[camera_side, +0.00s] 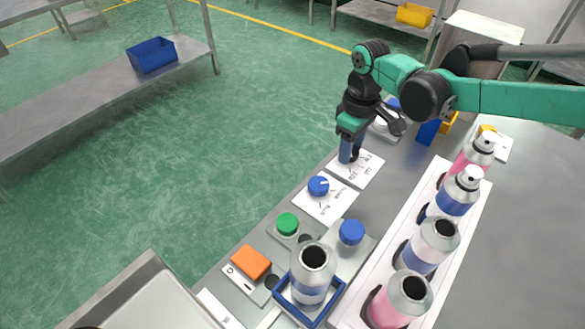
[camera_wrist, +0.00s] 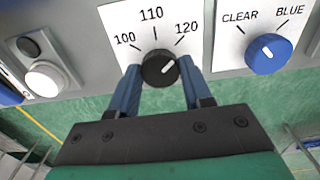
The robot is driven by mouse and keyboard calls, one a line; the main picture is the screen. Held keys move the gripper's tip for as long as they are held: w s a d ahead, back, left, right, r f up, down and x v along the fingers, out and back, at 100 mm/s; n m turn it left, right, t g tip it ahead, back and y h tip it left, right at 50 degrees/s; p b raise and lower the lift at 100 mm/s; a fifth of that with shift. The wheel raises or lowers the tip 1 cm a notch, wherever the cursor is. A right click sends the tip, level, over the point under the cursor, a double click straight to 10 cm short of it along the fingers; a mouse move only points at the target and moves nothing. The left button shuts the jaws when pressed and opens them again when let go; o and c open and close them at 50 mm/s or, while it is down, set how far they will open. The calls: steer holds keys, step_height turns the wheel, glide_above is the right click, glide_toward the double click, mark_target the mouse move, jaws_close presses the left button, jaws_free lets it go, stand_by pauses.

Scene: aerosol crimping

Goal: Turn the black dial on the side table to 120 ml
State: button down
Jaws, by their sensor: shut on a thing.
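The black dial (camera_wrist: 160,68) sits on a white card (camera_wrist: 113,20) marked 100, 110 and 120. Its white pointer line points up and to the right, toward the 120 side. My gripper (camera_wrist: 161,74) is shut on the dial, with one blue finger on each side of it. In the side view my gripper (camera_side: 350,147) points down over the dial (camera_side: 353,156), which is mostly hidden behind the fingers.
A blue dial (camera_wrist: 268,54) on a CLEAR/BLUE card is close to the right in the wrist view. A white round button (camera_wrist: 42,79) is on the left. In the side view, a white rack (camera_side: 463,215) holds several cans, and a can (camera_side: 311,270) stands in a blue frame.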

stand_by(0.4)
steer(key=shift+c, duration=1.9)
jaws_free()
steer(key=shift+r, duration=2.85)
